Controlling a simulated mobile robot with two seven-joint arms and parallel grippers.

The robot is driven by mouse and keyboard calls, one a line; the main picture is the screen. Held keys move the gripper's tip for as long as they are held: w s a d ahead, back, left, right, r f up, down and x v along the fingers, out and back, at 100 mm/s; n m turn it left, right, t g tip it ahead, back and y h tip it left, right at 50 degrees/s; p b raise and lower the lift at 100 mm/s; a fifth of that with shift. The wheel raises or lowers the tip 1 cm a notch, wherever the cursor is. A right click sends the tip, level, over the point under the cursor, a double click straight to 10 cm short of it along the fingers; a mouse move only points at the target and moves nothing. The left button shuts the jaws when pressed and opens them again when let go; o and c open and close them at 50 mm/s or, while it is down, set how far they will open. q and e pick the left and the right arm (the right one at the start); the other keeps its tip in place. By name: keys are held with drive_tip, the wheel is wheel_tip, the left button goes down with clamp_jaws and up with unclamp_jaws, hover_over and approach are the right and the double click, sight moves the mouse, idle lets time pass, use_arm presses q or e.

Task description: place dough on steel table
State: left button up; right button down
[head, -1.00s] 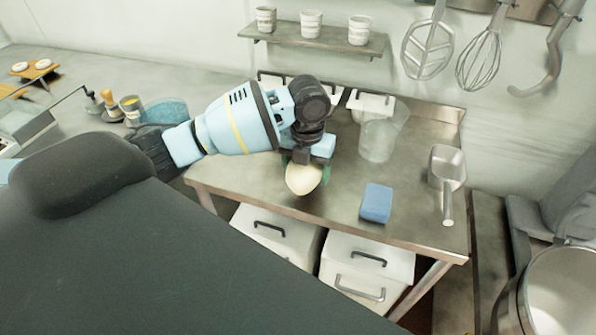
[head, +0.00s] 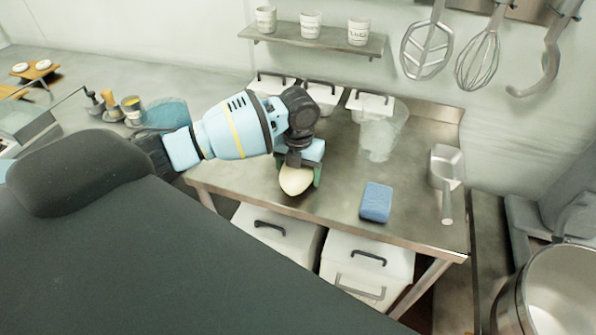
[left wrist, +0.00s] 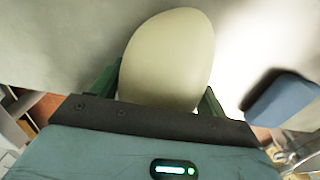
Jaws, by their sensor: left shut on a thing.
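The dough (head: 296,181) is a pale, smooth, egg-shaped lump. My left gripper (head: 298,172) is shut on it, over the left part of the steel table (head: 336,205). In the left wrist view the dough (left wrist: 168,58) sits between the two green fingers of my left gripper (left wrist: 160,88), with the table's grey top (left wrist: 60,40) behind it. I cannot tell whether the dough touches the table. My right gripper is in neither view.
A blue sponge-like block (head: 376,202) lies right of the dough, and a metal scoop (head: 446,170) lies farther right. A clear container (head: 382,135) and white lidded bins (head: 322,97) stand at the back. White bins (head: 366,270) are below.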

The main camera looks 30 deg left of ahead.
use_arm(q)
drive_tip(key=o, duration=1.7)
drive_tip(key=shift+f, duration=0.1)
drive_tip(key=shift+c, duration=0.2)
wheel_tip(320, 180, up, 12)
drive_tip(key=shift+r, duration=0.15)
